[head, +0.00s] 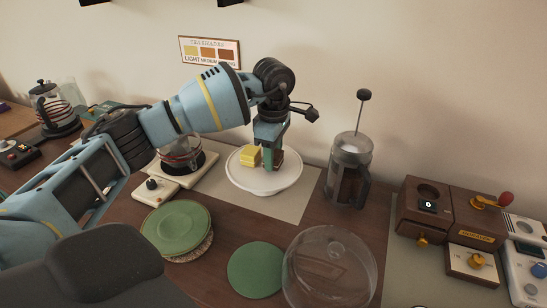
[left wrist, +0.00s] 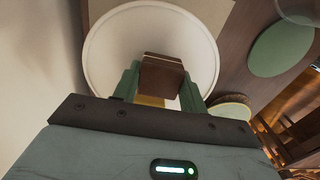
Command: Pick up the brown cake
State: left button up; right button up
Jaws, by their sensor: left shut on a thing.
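My left gripper (head: 270,158) points down over the white round cake stand (head: 262,187). It is shut on the brown cake (head: 279,159), which shows only partly beside the fingers in the head view. In the left wrist view the brown cake (left wrist: 162,76) sits between the two green fingers (left wrist: 160,88). I cannot tell whether the cake still touches the plate. A yellow cake (head: 250,156) stands on the plate just left of the gripper; a strip of it (left wrist: 150,101) shows in the left wrist view. My right gripper is not in view.
A French press (head: 349,168) stands close right of the cake stand. A glass dome (head: 330,268), a green round mat (head: 256,270) and stacked green plates (head: 176,226) lie in front. A glass carafe (head: 181,152) is at left. The wall is close behind.

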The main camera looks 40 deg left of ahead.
pick_arm(q)
notch_tip(320, 180, up, 3)
jog(key=shift+f, duration=0.2)
jog(key=s+d+r, duration=0.1)
jog(key=s+d, duration=0.9)
jog(key=s, duration=0.2)
jog(key=shift+d+r+b, duration=0.2)
jog(key=shift+d+b, duration=0.2)
jog(key=shift+b, duration=0.05)
